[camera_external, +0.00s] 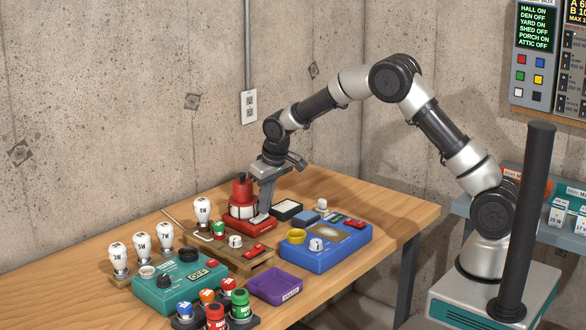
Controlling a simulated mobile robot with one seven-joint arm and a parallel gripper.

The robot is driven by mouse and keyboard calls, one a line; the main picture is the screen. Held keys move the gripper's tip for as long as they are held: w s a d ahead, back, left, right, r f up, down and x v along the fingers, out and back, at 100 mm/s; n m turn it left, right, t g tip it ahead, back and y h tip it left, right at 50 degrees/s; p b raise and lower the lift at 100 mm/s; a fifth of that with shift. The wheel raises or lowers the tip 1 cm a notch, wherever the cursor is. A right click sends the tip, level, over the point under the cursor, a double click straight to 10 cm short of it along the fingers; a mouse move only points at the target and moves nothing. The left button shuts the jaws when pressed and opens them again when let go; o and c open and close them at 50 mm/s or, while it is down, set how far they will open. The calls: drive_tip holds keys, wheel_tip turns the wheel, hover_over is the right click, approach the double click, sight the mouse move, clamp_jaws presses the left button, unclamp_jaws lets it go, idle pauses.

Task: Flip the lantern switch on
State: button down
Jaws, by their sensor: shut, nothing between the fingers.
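A red lantern (242,186) with a pale band around its middle stands upright on a red base (250,226) on the wooden table. My gripper (263,212) points down just right of the lantern, its fingers shut and empty. The fingertips are low, over or beside the right part of the red base; I cannot tell if they touch it. The lantern's switch is too small or hidden behind my fingers to make out, and its position cannot be read.
A wooden stand (225,254) with small parts lies in front of the lantern. A teal box (166,297), several labelled bulbs (141,246) and a purple bin (275,288) crowd the front. The table's back right is clear.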

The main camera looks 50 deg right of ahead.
drive_tip(key=shift+d+f, duration=0.2)
drive_tip(key=shift+f, duration=0.1)
drive_tip(key=shift+y, duration=0.4)
drive_tip(key=shift+a+r, duration=0.1)
drive_tip(key=shift+a, duration=0.1)
drive_tip(key=shift+a+r, duration=0.2)
drive_tip(key=shift+a, duration=0.4)
drive_tip(key=r+p, duration=0.2)
drive_tip(key=r, duration=0.1)
drive_tip(key=r+p, duration=0.1)
drive_tip(key=shift+d+r, duration=0.25)
drive_tip(key=shift+r, duration=0.1)
wheel_tip(320, 180, up, 9)
hover_over(263, 218)
drive_tip(key=s+d, duration=0.2)
drive_tip(key=s, duration=0.1)
drive_tip(key=shift+w+d+f, duration=0.15)
drive_tip(key=shift+f, duration=0.05)
